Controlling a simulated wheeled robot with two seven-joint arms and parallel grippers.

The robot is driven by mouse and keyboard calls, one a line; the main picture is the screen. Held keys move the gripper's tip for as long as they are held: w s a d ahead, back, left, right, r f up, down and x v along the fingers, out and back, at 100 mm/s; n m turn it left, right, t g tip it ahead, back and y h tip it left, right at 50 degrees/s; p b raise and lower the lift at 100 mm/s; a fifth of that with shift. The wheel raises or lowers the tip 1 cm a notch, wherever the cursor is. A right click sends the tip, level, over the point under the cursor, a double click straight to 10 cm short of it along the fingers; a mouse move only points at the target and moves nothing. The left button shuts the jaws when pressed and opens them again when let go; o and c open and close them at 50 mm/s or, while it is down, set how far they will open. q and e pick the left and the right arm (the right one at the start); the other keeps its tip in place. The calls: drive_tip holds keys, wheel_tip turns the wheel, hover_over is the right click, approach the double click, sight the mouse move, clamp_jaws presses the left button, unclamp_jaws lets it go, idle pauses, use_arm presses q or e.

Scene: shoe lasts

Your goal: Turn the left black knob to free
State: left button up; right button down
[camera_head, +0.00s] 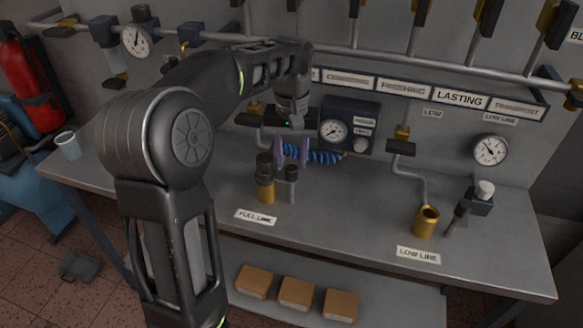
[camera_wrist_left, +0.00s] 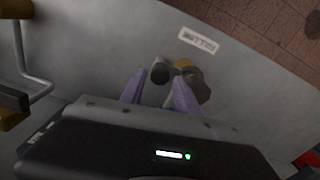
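On the left of the bench, a small black knob (camera_head: 292,171) tops a short grey post beside a brass fitting (camera_head: 266,190) with a black upper part. My left gripper (camera_head: 291,160) points down over this knob, its two purple fingers spread apart. In the left wrist view the knob (camera_wrist_left: 160,72) shows between and just beyond the fingertips (camera_wrist_left: 158,84). The brass fitting with its dark top (camera_wrist_left: 195,82) is close beside one finger. I cannot tell whether the fingers touch the knob. My right gripper is not in view.
A "FULL LINE" label (camera_head: 257,217) lies in front of the left fittings. A blue coiled hose (camera_head: 322,156) and a gauge box (camera_head: 349,126) stand behind. A brass cup (camera_head: 426,222) and a grey-topped fitting (camera_head: 484,190) are at right.

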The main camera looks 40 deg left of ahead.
sight(291, 168)
use_arm(q)
drive_tip(key=shift+f, duration=1.5)
drive_tip(key=shift+c, duration=0.5)
clamp_jaws()
